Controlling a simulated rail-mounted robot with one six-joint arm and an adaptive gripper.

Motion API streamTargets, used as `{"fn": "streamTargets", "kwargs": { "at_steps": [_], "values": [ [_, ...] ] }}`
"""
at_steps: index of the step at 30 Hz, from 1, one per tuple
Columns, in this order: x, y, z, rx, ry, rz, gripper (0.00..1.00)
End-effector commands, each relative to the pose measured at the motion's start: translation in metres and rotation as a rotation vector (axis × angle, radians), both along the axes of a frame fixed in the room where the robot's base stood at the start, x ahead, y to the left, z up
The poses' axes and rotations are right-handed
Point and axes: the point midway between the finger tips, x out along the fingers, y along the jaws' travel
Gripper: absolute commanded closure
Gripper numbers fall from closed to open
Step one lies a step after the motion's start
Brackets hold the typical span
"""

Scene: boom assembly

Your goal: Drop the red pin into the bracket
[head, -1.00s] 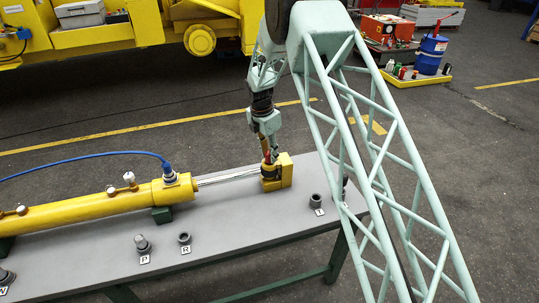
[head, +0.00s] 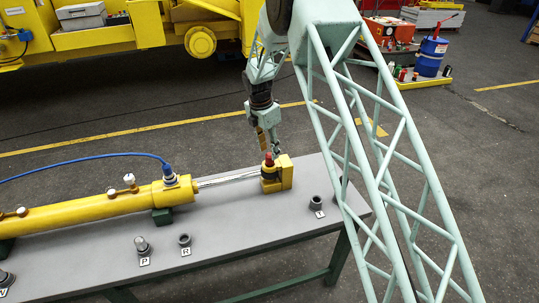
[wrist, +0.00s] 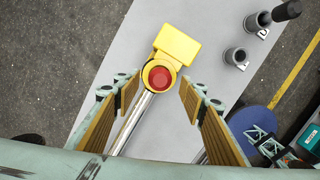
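The red pin (head: 268,159) stands upright in the yellow bracket (head: 285,172) at the end of the chrome rod, with its red head showing on top. In the wrist view the round red head of the pin (wrist: 159,77) sits centred in the ring of the bracket (wrist: 177,44). How deep the pin sits is hard to tell. My gripper (wrist: 158,95) is open and empty, its two wood-coloured finger pads spread to either side of the pin.
A yellow cylinder (head: 95,207) with a blue hose lies along the grey table (head: 215,232). Grey sockets marked P (head: 142,245), R (head: 185,240) and T (head: 317,202) stand along the front. My green lattice arm crosses the right side.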

Motion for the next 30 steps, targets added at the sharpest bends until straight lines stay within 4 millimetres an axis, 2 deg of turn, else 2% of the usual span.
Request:
{"fn": "streamTargets", "kwargs": {
  "at_steps": [6, 15, 21, 30],
  "values": [
    [-0.003, 0.004, 0.033, 0.001, -0.002, 0.000, 0.62],
    [-0.006, 0.008, 0.068, 0.001, -0.002, 0.001, 0.62],
    [-0.008, 0.009, 0.078, 0.000, 0.000, 0.001, 0.62],
    [-0.008, 0.009, 0.079, 0.000, 0.000, 0.001, 0.62]
  ]
}}
